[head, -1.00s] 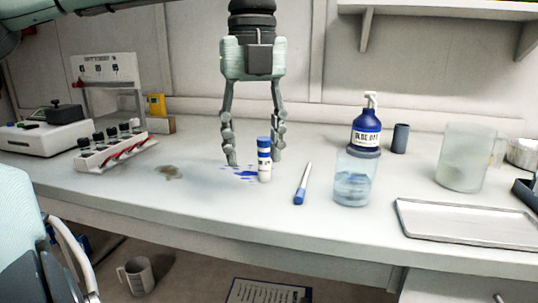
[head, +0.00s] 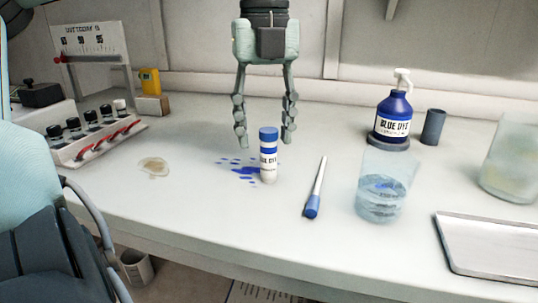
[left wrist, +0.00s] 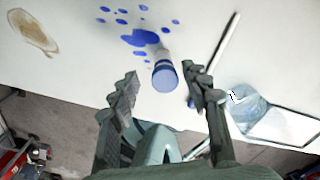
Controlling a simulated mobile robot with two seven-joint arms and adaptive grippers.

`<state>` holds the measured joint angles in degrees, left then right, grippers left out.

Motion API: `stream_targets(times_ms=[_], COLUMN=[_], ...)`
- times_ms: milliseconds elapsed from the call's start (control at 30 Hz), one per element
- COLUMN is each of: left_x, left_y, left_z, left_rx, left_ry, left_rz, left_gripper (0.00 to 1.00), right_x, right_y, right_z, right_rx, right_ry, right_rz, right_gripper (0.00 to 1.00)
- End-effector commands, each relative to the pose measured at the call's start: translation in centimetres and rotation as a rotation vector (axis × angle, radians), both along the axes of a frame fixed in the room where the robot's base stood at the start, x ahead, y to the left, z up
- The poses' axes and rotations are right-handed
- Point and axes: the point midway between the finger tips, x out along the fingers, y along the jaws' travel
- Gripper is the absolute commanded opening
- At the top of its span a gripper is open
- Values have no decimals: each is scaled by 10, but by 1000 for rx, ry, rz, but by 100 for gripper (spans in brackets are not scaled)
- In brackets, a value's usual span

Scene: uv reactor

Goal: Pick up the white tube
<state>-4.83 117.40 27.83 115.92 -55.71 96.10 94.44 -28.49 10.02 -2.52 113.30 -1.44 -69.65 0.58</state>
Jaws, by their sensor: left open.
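The white tube (head: 268,160) stands upright on the bench, with a blue cap and a blue-and-white label. In the left wrist view its blue cap (left wrist: 165,76) shows from above, between and beyond the two fingers. My left gripper (head: 265,140) is open and empty, its fingers pointing down. In the head view it is above and behind the tube, and the tube's cap appears between its fingertips. The fingers do not appear to touch the tube. My right gripper is not in view.
Blue spots (head: 238,171) lie left of the tube. A blue-and-white pen (head: 316,187) and a glass beaker (head: 383,190) are to its right. A blue dye bottle (head: 392,115) stands behind the beaker. A tray (head: 480,222) lies far right, a rack (head: 95,135) far left.

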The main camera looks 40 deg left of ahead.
Motion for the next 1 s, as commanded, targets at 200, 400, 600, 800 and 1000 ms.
stream_targets(times_ms=[200, 400, 600, 800, 1000], left_x=[2, 3, 3, 3, 3], left_y=[-5, -4, -4, -4, -4], left_z=[-30, -52, -53, -53, -53], left_rx=[-3, -1, -1, -1, -1], left_ry=[4, 1, -2, -2, -1], left_rz=[-3, 0, 1, 1, 1], left_gripper=[47, 47, 47, 28, 4], right_x=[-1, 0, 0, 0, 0], right_y=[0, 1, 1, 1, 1], right_z=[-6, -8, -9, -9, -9], right_rx=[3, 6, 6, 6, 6], right_ry=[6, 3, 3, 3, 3], right_rz=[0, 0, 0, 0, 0], right_gripper=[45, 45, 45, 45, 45])
